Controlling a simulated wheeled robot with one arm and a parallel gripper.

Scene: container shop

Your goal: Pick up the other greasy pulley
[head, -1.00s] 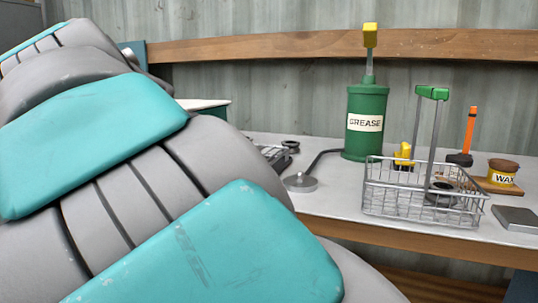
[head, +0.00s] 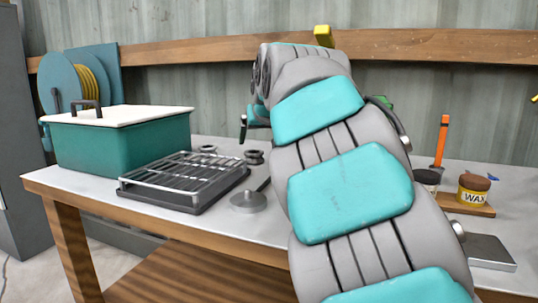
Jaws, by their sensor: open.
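Two small dark ring-shaped pulleys lie on the grey bench top behind the wire rack: one pulley (head: 207,149) is farther left, the other pulley (head: 254,157) is nearer and to the right. Whether either is greasy is too small to tell. My gripper (head: 256,125) shows partly at the far end of my arm, left of the arm. In the picture it is just above the right pulley, apart from it. It is open, with nothing visible between its fingers. My arm hides the wire basket and most of the grease pump.
A black tray with a wire rack (head: 185,181) and a grey metal disc (head: 248,202) lie in front of the pulleys. A teal box with a white lid (head: 120,142) stands left. A wax tin (head: 473,190) and an orange-handled tool (head: 442,140) stand right.

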